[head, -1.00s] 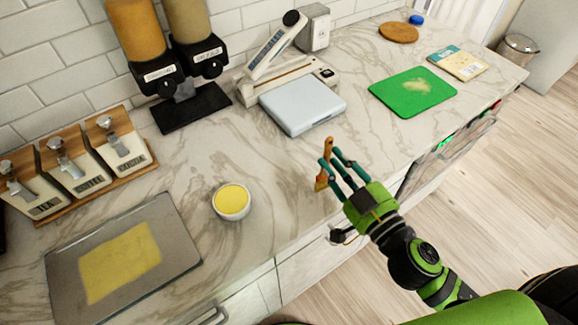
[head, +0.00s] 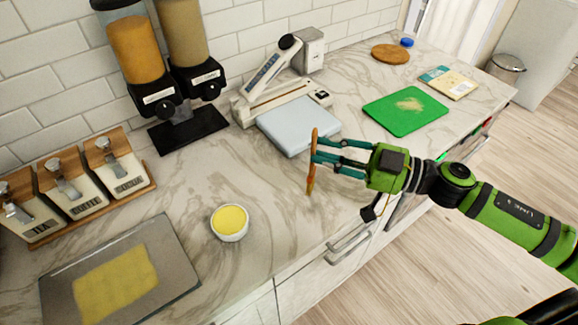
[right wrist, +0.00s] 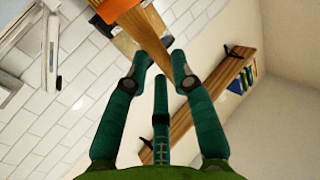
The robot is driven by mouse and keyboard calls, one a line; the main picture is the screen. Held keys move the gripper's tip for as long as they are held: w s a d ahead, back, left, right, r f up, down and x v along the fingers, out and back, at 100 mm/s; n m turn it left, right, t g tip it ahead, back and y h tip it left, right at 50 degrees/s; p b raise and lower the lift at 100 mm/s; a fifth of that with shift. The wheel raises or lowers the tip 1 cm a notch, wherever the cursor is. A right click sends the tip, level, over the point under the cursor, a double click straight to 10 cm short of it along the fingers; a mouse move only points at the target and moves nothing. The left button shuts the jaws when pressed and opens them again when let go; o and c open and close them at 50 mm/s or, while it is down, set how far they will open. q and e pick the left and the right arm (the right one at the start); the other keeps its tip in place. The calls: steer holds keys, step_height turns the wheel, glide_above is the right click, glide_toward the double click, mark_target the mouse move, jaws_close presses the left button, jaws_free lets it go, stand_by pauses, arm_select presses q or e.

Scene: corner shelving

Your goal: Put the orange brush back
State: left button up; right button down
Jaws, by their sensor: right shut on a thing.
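The orange brush (head: 312,160) is held upright over the marble counter by my right gripper (head: 318,155), whose teal fingers are shut on it. In the right wrist view the brush's wooden handle (right wrist: 148,38) runs between the fingertips (right wrist: 160,75), with its orange part at the top edge. The brush's lower end appears just above or at the counter; I cannot tell if it touches. A white bowl (head: 230,235) with yellow contents stands to its left. A grey tray (head: 180,270) with a yellow patch lies at the front left. My left gripper is not in view.
A pale blue-white flat-topped device (head: 300,128) stands behind the brush. A green board (head: 405,110) lies to the right. Dispensers (head: 140,60) and labelled canisters (head: 75,185) line the wall. The counter between bowl and brush is clear.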

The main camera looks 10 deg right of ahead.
steer(key=w+a+f+p, duration=0.2)
steer(key=w+a+f, duration=0.3)
steer(key=f, duration=0.4)
steer(key=shift+w+a, duration=0.15)
steer(key=shift+w, duration=0.7)
steer(key=shift+f, duration=0.2)
steer(key=c, duration=1.1)
jaws_free()
steer(key=shift+o, duration=0.2)
steer(key=shift+r, duration=0.1)
steer(key=b+v, duration=0.3)
steer(key=v, duration=0.9)
steer(key=shift+b, duration=0.3)
